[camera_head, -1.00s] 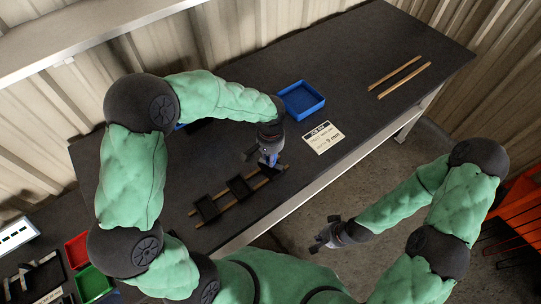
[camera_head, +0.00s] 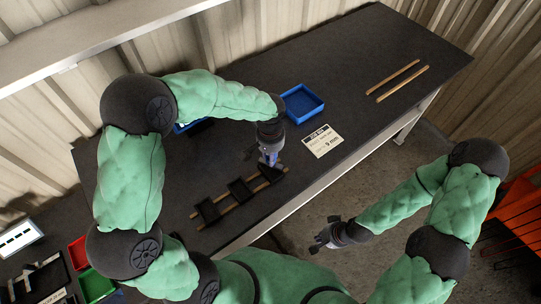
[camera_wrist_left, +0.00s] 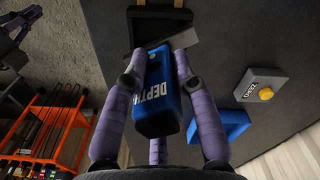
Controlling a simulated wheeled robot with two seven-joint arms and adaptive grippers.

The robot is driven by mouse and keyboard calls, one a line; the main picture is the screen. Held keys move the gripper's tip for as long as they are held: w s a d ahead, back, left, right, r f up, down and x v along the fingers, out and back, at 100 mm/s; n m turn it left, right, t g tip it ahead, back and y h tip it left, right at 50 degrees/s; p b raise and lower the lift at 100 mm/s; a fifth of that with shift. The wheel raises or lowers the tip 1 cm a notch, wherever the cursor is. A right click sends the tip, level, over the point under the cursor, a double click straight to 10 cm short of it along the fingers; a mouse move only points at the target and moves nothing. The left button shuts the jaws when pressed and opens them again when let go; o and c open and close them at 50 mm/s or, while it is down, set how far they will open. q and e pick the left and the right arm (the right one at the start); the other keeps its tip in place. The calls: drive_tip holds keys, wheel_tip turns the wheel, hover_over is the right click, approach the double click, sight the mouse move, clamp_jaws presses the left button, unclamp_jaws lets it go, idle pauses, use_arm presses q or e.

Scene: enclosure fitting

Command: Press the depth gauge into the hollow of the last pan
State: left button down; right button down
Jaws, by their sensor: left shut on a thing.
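My left gripper (camera_head: 270,160) is shut on the blue depth gauge (camera_wrist_left: 158,95), which carries the white word DEPTH in the left wrist view. Black pans sit in a row on two wooden rails: a near-left pan (camera_head: 208,210), a middle pan (camera_head: 240,190) and a far-right last pan (camera_head: 271,174). The gauge is over or at the last pan, partly hidden by the fingers. I cannot tell whether it touches the hollow. In the left wrist view, a dark pan (camera_wrist_left: 146,20) shows beyond the gauge. My right gripper (camera_head: 328,234) is empty, fingers apart, off the table's front edge.
A blue tray (camera_head: 302,103) and a job card (camera_head: 322,141) lie right of the left gripper. Two bare wooden strips (camera_head: 402,83) lie farther right. The left wrist view shows a grey block marked ZERO with a yellow button (camera_wrist_left: 265,93). Red (camera_head: 77,252) and green (camera_head: 95,285) bins stand lower left.

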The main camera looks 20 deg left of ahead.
use_arm(q)
drive_tip(key=shift+r+p, duration=1.2)
drive_tip(key=shift+r, duration=0.85)
